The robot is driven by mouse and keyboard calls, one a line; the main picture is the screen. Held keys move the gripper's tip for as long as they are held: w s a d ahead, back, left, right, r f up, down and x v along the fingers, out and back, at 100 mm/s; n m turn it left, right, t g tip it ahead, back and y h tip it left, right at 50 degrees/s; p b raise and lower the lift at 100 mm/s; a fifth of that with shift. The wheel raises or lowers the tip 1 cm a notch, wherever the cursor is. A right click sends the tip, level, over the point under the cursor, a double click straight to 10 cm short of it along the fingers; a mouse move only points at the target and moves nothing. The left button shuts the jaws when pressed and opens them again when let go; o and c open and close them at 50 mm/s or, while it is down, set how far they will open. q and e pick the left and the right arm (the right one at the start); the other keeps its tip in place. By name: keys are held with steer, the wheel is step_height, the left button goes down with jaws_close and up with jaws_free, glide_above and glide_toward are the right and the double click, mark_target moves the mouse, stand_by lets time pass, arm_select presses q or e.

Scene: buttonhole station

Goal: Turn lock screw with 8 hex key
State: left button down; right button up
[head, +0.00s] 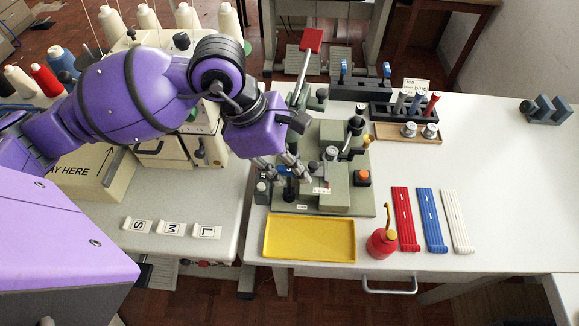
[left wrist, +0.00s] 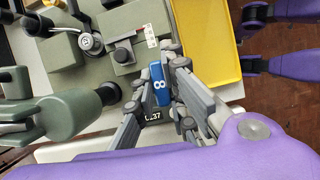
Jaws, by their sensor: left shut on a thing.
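My left gripper (head: 290,170) reaches down over the left part of the grey-green fixture (head: 345,207). It is shut on a blue-handled hex key marked 8 (left wrist: 158,84), which shows between the fingers (left wrist: 156,96) in the left wrist view. In the head view only a bit of blue (head: 283,170) shows there. The key's lower end is hidden, so I cannot tell whether it sits in a screw. I cannot make out the lock screw. A round metal knob (left wrist: 92,44) stands on the fixture beside the gripper.
A yellow tray (head: 310,238) and a red oil can (head: 382,243) lie in front of the fixture. Red, blue and white strips (head: 430,220) lie to the right. Black racks (head: 360,90) with blue-topped tools stand behind. The table's far right is mostly clear.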

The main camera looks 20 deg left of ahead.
arm_select(q)
steer(key=c, duration=1.7)
jaws_free()
steer(key=v, duration=1.2)
